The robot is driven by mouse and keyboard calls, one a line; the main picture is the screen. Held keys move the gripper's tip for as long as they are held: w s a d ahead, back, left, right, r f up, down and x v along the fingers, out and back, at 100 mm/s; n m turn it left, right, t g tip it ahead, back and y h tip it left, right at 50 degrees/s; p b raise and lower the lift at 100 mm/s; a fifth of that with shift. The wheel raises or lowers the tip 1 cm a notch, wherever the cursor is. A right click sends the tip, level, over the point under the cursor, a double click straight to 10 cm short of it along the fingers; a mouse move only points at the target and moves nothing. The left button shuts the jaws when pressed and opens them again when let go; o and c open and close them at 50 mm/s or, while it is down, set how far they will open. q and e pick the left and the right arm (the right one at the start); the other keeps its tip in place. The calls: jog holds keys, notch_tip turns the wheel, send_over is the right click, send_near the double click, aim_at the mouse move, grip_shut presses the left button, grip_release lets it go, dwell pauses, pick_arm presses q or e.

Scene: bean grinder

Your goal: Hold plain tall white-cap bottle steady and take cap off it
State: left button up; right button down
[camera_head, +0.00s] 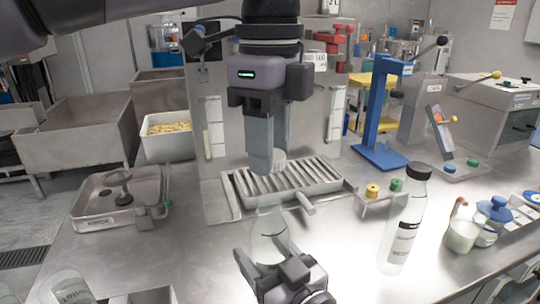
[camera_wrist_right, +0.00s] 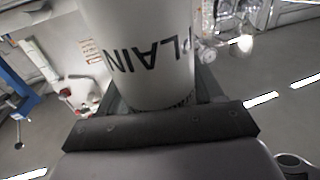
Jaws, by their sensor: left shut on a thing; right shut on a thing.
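The plain bottle (camera_head: 268,238), pale and translucent, is upright in the lower middle of the head view. Its body with the upside-down word PLAIN fills the upper middle of the right wrist view (camera_wrist_right: 140,60). My right gripper (camera_head: 268,268) is shut on its lower part from the near side. My left gripper (camera_head: 266,165) points down from above and is shut on the white cap (camera_head: 279,157), partly hidden by a finger. The cap is above the bottle's top, and a gap shows between them.
A slatted metal drip tray (camera_head: 235,205) lies behind the bottle. A tall black-capped bottle (camera_head: 404,225) stands to the right. A blue stand (camera_head: 378,115) is behind.

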jog(key=shift+c, duration=0.4)
grip_release()
jog(key=shift+s, duration=0.1)
